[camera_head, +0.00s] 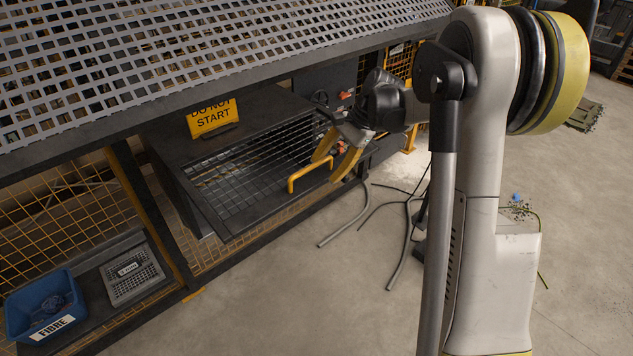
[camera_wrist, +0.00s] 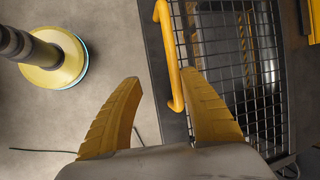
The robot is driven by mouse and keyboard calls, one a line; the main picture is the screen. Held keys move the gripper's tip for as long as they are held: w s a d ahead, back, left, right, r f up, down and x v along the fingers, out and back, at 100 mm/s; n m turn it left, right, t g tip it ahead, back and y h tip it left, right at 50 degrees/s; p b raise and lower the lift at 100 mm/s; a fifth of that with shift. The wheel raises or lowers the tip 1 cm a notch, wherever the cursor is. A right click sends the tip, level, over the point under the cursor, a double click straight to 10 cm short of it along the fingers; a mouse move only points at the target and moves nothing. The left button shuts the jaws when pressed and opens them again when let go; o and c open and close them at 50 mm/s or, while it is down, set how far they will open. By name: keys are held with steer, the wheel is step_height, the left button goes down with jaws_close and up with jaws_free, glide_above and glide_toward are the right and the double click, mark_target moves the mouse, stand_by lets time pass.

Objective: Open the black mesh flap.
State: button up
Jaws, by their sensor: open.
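The black mesh flap (camera_head: 240,178) is a dark wire grid in a dark frame on the front of the machine. It looks shut, with its frame lying along the opening. A yellow bar handle (camera_head: 303,174) stands out from its front edge. The flap (camera_wrist: 254,80) and the handle (camera_wrist: 167,50) also show in the wrist view. My gripper (camera_head: 326,168) is open and empty, just right of the handle in the head view. In the wrist view my fingers (camera_wrist: 160,76) spread around the lower handle, nearer the right finger. I cannot tell the depth gap or any contact.
A yellow "DO NOT START" sign (camera_head: 213,117) stands on the machine top behind the flap. A perforated metal panel (camera_head: 200,50) overhangs it. A blue "FIBRE" bin (camera_head: 45,304) and a grey tray (camera_head: 132,273) sit lower left.

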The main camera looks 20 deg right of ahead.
steer(key=shift+s+d+r, duration=0.3)
steer(key=shift+d+r, duration=0.1)
steer(key=shift+r, duration=0.1)
steer(key=shift+s+d+r, duration=0.25)
steer(key=shift+d+r, duration=0.15)
steer(key=shift+r, duration=0.05)
steer(key=w+d+r+p, duration=0.1)
steer(key=d+r+p, duration=0.1)
steer(key=r+p, duration=0.2)
steer(key=w+d+r+p, duration=0.1)
steer(key=d+r+p, duration=0.1)
steer(key=r, duration=0.5)
steer(key=shift+w+r+p, duration=0.25)
steer(key=shift+w+p, duration=0.15)
steer(key=shift+p, duration=0.45)
